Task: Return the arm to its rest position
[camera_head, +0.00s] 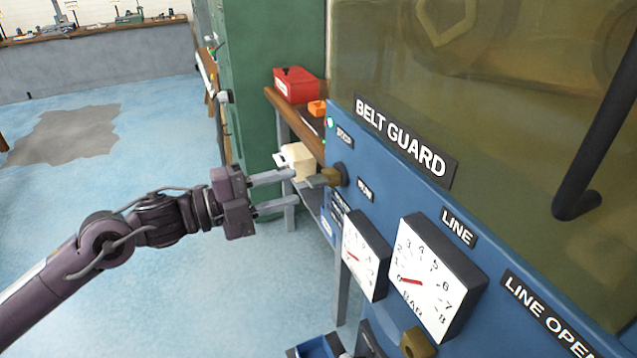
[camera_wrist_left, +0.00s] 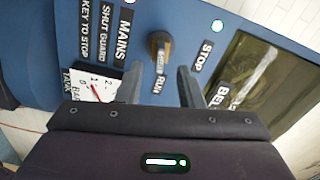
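My left gripper (camera_head: 284,189) is in front of the blue control panel (camera_head: 446,183), reaching in from the left. Its two fingers are apart and nothing shows between them. In the left wrist view the open fingers (camera_wrist_left: 160,88) point at a brass-coloured rotary switch (camera_wrist_left: 159,45) on the panel. The switch also shows in the head view (camera_head: 325,178), just beyond the fingertips; whether they touch it I cannot tell, but a gap seems to show in the wrist view. My right gripper is not in view.
Two white gauges (camera_head: 429,279) jut out from the panel below the BELT GUARD label (camera_head: 404,144). A dark handle (camera_head: 580,180) stands at the right. A bench with a red box (camera_head: 297,86) is behind, beside a green cabinet (camera_head: 262,75). The floor at left is clear.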

